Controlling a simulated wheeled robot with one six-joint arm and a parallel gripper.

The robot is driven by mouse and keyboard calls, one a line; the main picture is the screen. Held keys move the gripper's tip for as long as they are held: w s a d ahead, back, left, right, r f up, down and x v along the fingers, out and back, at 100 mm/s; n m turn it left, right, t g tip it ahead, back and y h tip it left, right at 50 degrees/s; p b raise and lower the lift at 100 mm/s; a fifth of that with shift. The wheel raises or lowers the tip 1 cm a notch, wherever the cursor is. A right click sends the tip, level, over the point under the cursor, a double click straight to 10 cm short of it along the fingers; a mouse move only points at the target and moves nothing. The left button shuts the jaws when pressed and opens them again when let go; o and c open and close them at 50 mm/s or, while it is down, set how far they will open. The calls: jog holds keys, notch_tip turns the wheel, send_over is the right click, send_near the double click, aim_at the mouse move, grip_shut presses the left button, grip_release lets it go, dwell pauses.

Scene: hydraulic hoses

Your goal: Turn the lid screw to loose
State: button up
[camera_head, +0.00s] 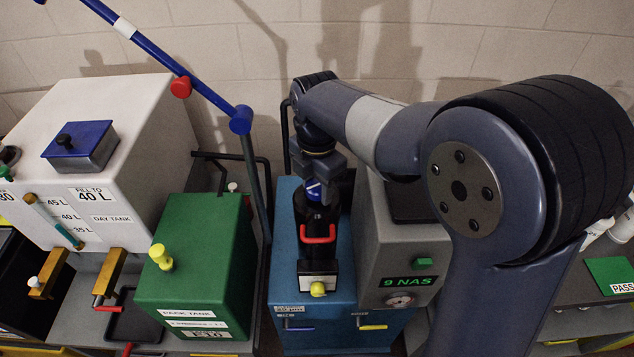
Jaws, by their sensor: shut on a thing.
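A black filter-like housing (318,222) stands upright on a blue cabinet (267,245), with a red handle (318,235) on its front. A blue knob with a white mark, which looks like the lid screw (314,188), sits on its top. My gripper (317,178) points down from above and is shut on the blue lid screw. The fingers hide part of the screw, and its exact turn angle is hard to read.
A green pack tank (205,260) and a white day tank (130,150) stand to the left. A grey unit with a green "9 NAS" display (408,281) stands close on the right, under my arm.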

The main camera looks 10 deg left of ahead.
aim_at(317, 185)
jog(key=shift+n, duration=0.3)
dwell(0.4)
jog(key=o, duration=1)
jog(key=shift+c, duration=0.2)
notch_tip(317, 185, up, 11)
jog(key=shift+b, duration=0.45)
jog(key=shift+f, duration=0.15)
